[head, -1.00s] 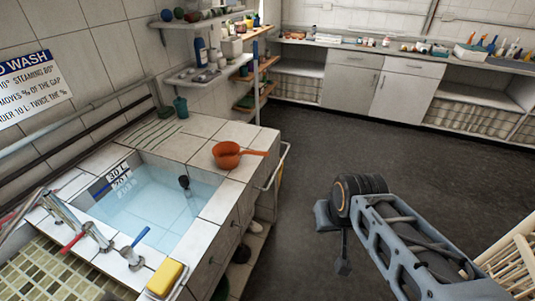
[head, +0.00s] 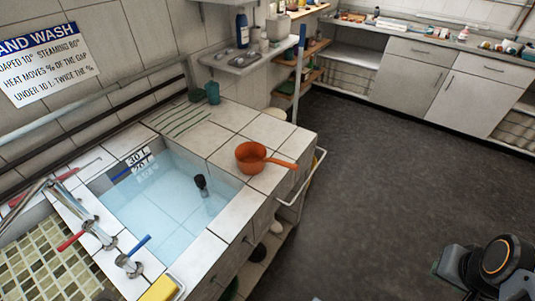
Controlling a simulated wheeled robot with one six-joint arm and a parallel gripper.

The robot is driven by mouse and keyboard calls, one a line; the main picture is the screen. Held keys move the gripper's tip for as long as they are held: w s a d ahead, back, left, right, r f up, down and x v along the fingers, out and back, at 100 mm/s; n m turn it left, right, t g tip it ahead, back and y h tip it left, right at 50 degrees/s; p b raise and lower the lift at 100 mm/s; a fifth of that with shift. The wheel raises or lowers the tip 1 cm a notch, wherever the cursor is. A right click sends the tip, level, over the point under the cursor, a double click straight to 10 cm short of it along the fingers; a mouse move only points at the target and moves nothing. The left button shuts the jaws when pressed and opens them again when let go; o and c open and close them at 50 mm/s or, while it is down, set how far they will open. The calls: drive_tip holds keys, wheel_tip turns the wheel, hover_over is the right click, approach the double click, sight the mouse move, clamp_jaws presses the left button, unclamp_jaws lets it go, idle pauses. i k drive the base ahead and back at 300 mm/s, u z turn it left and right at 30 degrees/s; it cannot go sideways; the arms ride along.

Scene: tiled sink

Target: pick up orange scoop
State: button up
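The orange scoop (head: 252,157) sits on the white tiled top (head: 229,136) beside the sink, right of the water. Its handle points right, toward the counter's right edge. Part of my arm shows at the bottom right of the head view, over the dark floor and well apart from the scoop. My gripper's fingers are not visible in this view.
The sink basin (head: 165,205) holds clear water with a dark plug-like object (head: 201,186). A towel rail (head: 312,180) runs along the counter's right side. Taps (head: 92,229) and a yellow sponge (head: 159,289) are in front. The floor (head: 385,190) to the right is clear.

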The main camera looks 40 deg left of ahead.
sight(250, 156)
drive_tip(key=i, duration=1.7)
drive_tip(key=u, duration=3.55)
drive_tip(key=i, duration=0.5)
drive_tip(key=z, duration=0.05)
